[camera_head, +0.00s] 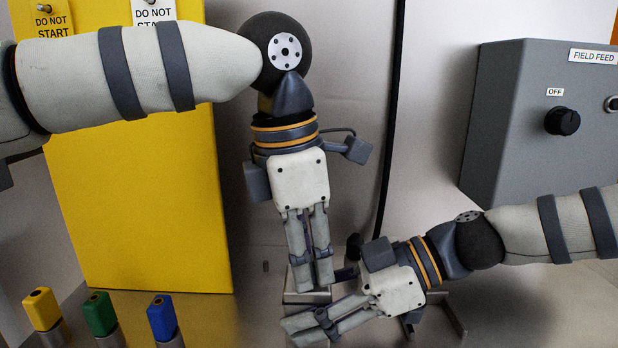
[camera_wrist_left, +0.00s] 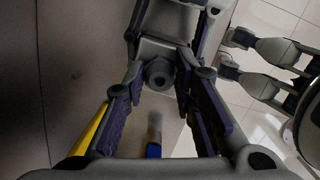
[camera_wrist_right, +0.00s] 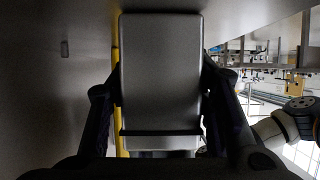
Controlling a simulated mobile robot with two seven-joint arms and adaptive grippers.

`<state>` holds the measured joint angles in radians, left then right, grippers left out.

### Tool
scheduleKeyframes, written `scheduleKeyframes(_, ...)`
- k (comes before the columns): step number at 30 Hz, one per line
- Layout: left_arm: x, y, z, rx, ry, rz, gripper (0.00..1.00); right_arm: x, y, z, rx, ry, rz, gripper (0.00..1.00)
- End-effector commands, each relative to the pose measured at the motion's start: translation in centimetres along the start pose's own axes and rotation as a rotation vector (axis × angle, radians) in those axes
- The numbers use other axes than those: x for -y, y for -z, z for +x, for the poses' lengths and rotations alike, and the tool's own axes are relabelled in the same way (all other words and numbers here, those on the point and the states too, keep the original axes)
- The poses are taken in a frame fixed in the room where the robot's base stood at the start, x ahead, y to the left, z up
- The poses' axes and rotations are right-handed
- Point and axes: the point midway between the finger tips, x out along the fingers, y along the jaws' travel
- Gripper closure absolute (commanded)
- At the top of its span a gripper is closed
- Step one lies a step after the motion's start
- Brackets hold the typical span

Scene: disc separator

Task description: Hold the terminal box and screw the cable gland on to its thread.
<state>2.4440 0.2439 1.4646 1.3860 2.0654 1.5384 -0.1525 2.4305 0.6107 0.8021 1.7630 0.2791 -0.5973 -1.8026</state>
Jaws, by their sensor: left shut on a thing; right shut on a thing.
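The terminal box (camera_wrist_right: 160,70) is a plain grey block between the fingers of my right gripper (camera_head: 300,330), which is shut on it. In the head view, part of the box (camera_head: 304,298) shows under the left fingertips. The cable gland (camera_wrist_left: 158,74) is a grey hexagonal piece with a dark round hole, in front of the box face in the left wrist view. My left gripper (camera_head: 314,282) points down and is shut on the gland, its fingers on either side. The thread is hidden, so I cannot tell how far the gland is seated.
A yellow cabinet (camera_head: 140,200) with hanging tags stands at the left. Yellow (camera_head: 42,309), green (camera_head: 100,314) and blue (camera_head: 162,318) handles stand at the lower left. A grey control box (camera_head: 540,120) with a black knob is on the right wall. A dark cable runs down the middle.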

Motion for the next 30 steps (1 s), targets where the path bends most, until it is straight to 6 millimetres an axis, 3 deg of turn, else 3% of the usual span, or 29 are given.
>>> scheduleKeyframes(5,0.15,0.03,0.22,-0.005,0.009,0.037,1.0,-0.06,-0.02,-0.01,0.0,-0.001,-0.003,1.0)
scheduleKeyframes(10,0.18,0.02,0.29,-0.001,0.041,0.263,1.0,-0.07,-0.01,-0.01,0.0,-0.001,-0.003,1.0)
scheduleKeyframes(18,0.2,0.04,0.35,-0.002,0.047,0.304,1.0,-0.08,0.01,-0.01,0.0,-0.001,-0.003,1.0)
scheduleKeyframes(24,0.21,0.02,0.44,0.003,0.082,0.552,1.0,-0.08,0.02,0.0,-0.001,-0.001,-0.003,1.0)
scheduleKeyframes(30,0.26,0.03,0.49,0.003,0.085,0.563,1.0,-0.1,0.04,0.0,-0.001,-0.002,-0.003,1.0)
